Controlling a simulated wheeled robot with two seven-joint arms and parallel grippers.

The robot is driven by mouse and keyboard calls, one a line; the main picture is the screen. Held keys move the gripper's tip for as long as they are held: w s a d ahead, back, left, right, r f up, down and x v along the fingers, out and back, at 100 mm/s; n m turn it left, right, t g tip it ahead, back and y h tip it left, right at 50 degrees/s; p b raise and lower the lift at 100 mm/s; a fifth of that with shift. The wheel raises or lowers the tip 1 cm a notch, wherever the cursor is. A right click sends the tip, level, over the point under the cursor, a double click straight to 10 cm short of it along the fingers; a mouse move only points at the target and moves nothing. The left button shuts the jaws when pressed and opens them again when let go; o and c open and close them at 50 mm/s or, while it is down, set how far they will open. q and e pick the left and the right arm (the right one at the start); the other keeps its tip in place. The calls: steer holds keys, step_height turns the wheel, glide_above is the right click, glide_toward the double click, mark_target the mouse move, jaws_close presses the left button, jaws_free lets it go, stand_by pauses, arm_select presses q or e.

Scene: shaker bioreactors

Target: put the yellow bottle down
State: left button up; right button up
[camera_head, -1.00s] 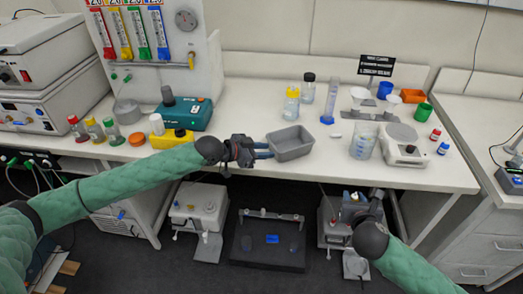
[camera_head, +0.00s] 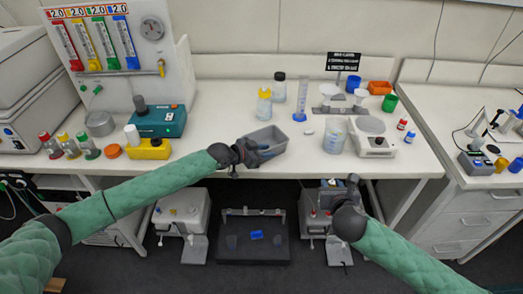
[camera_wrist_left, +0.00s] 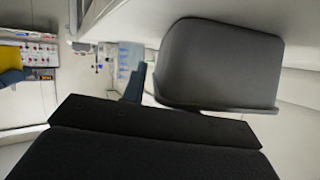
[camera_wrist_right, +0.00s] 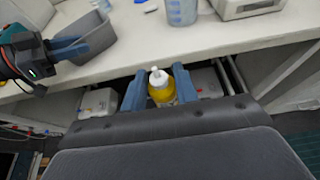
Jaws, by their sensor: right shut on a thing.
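The yellow bottle (camera_wrist_right: 161,88), with a white cap and yellow body, is upright between the blue fingers of my right gripper (camera_wrist_right: 160,90), which is shut on it. In the head view my right gripper (camera_head: 338,188) is in front of the table's front edge, below the top; I cannot make out the bottle there. My left gripper (camera_head: 258,152) is at the left side of a grey bin (camera_head: 270,139) on the table. In the left wrist view one blue finger (camera_wrist_left: 135,84) shows beside the bin (camera_wrist_left: 220,65); the other is hidden, so its opening is unclear.
The white table (camera_head: 222,130) holds a yellow-capped bottle (camera_head: 264,104), a measuring cylinder (camera_head: 301,98), a beaker (camera_head: 335,135) and a scale (camera_head: 371,140). Table front is clear right of the scale. Machines (camera_head: 182,215) stand below the table. A side counter (camera_head: 460,170) is at the right.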

arm_select(q)
jaws_close()
